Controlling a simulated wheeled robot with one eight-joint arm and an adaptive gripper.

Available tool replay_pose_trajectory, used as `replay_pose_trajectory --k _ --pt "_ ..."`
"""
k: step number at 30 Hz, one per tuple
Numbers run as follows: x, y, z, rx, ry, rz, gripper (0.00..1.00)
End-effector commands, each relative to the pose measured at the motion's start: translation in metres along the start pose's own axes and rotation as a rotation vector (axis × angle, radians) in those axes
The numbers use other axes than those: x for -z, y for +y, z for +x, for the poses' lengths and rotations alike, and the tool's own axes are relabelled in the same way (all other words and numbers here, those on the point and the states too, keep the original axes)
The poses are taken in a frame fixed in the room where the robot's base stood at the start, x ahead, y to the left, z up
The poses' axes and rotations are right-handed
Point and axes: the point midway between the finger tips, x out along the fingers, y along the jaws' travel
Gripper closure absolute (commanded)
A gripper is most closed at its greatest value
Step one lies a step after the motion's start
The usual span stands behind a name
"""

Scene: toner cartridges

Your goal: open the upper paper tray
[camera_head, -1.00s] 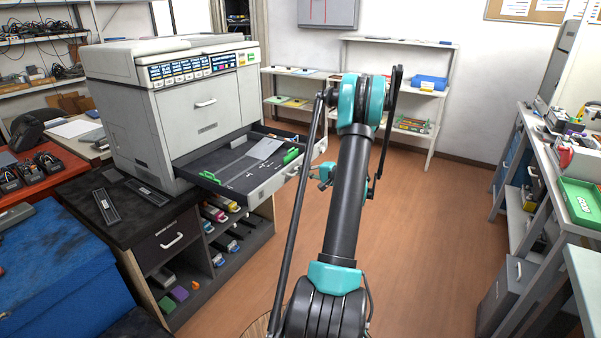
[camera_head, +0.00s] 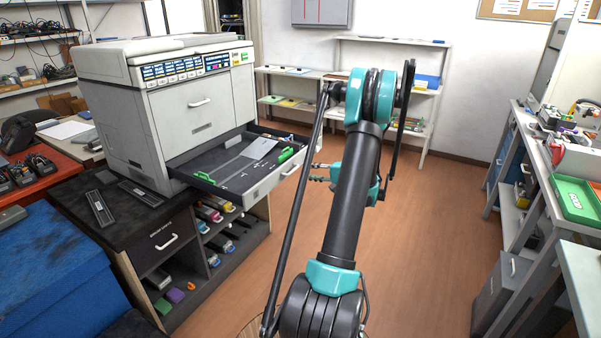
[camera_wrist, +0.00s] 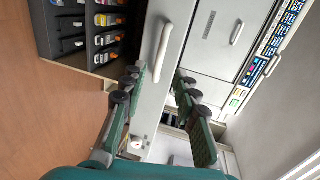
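The grey-white printer (camera_head: 195,100) stands on a dark cabinet at the left. A drawer-like paper tray (camera_head: 262,187) is pulled far out of its lower front, with green guides inside. Its front handle (camera_head: 287,169) faces my gripper (camera_head: 314,172), which is just to the right and apart from it. The wrist view shows the tray's front handle (camera_wrist: 163,50) beyond my open fingers (camera_wrist: 160,82), with nothing held. The printer's front panel above the tray is closed, with its own handle (camera_head: 199,103); this handle also shows in the wrist view (camera_wrist: 236,33).
The cabinet under the printer has a closed drawer (camera_head: 165,243) and open shelves with coloured cartridges. A workbench with a green tray (camera_head: 578,198) runs along the right. White shelves (camera_head: 345,76) stand at the back. The brown floor (camera_head: 425,215) between is clear.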

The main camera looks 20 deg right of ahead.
Motion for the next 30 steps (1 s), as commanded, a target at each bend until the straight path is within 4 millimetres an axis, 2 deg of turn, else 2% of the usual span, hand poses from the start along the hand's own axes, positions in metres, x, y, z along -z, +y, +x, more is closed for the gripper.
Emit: replay_pose_trajectory --k 1,4,10,30 --pt "0.001 0.000 -0.011 0.000 0.003 0.001 0.70" --pt "0.001 0.000 -0.028 0.000 0.003 0.000 0.70" --pt "0.000 0.000 -0.048 0.000 0.000 0.000 0.70" --pt "-0.004 -0.001 -0.048 -0.010 -0.006 -0.003 0.70"
